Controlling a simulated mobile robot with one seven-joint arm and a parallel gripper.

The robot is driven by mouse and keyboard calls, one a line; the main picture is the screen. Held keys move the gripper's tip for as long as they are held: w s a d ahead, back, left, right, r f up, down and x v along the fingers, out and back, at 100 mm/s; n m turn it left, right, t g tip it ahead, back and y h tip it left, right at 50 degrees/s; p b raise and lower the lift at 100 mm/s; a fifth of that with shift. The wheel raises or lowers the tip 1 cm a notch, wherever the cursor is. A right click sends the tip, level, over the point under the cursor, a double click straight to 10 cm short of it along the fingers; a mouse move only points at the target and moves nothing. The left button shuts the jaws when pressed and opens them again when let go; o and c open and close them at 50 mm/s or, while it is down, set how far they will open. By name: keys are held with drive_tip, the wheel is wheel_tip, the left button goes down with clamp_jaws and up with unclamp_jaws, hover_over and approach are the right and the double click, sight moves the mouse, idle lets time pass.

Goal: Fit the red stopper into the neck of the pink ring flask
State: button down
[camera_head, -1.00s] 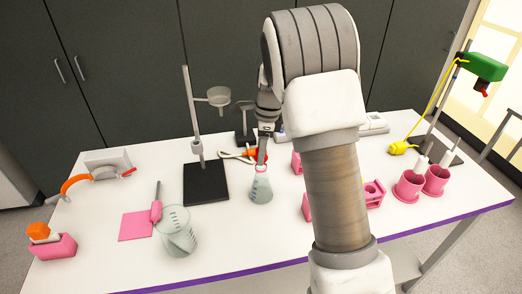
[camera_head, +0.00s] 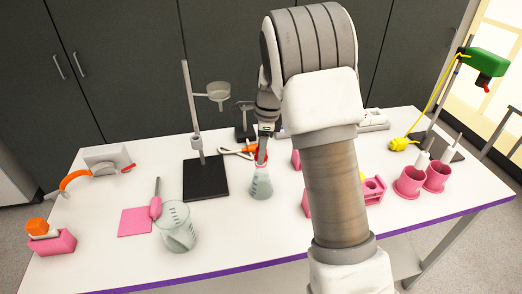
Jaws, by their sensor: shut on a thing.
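The conical flask (camera_head: 261,186) stands upright on the white table near its middle, with pale liquid inside. My gripper (camera_head: 261,160) points down directly above it, with its fingertips at the flask's neck. It is shut on a small reddish thing, which appears to be the red stopper (camera_head: 259,160). The fingers hide most of the stopper and the top of the neck. I cannot tell whether the stopper is inside the neck or just above it. The pink ring is too small to make out clearly.
A retort stand (camera_head: 205,178) is left of the flask, with orange-handled tongs behind. A glass beaker (camera_head: 177,230) stands front left. Pink holders (camera_head: 374,190) and pink cups (camera_head: 409,183) are on the right. The table front before the flask is clear.

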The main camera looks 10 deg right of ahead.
drive_tip(key=shift+f, duration=0.4)
idle(0.3)
drive_tip(key=shift+c, duration=1.3)
unclamp_jaws()
drive_tip(key=shift+r, duration=0.1)
wheel_tip(320, 180, up, 17)
drive_tip(key=d, duration=0.2)
drive_tip(key=s+r+n+t, duration=0.1)
drive_tip(key=s+r+n, duration=0.25)
drive_tip(key=s, duration=0.35)
drive_tip(key=s+r+n+t, duration=0.1)
drive_tip(key=s+r+n, duration=0.2)
drive_tip(key=s+n, duration=0.35)
drive_tip(key=s+a+f+n+t, duration=0.1)
drive_tip(key=s+f+n, duration=0.1)
drive_tip(key=s+n, duration=0.3)
drive_tip(key=s+a+f+n+t+h, duration=0.1)
drive_tip(key=s+n, duration=0.4)
drive_tip(key=s, duration=0.7)
wheel_tip(320, 180, down, 2)
drive_tip(key=shift+f+t, duration=0.1)
drive_tip(key=shift+t, duration=0.6)
